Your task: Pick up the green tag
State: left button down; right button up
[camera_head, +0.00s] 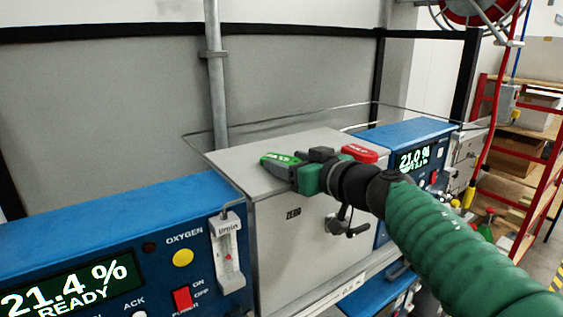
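The green tag (279,159), with white lettering, is at the top of the grey box (245,157), towards its left side. My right gripper (290,170) reaches in from the right over the box top, with its dark finger parts right at the green tag. The gripper covers part of the tag. I cannot tell whether the fingers are closed on it or only beside it. A red tag (359,153) lies on the same box top, just right of the gripper. My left gripper is not in view.
A blue analyser (120,215) reading 21.4 % stands left of the box; another blue analyser (405,132) stands right. A thin wire rail (290,118) runs behind and around the box top. A vertical grey pipe (214,75) rises behind. A red shelf rack (545,185) stands far right.

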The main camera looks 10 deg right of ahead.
jog(key=c, duration=1.2)
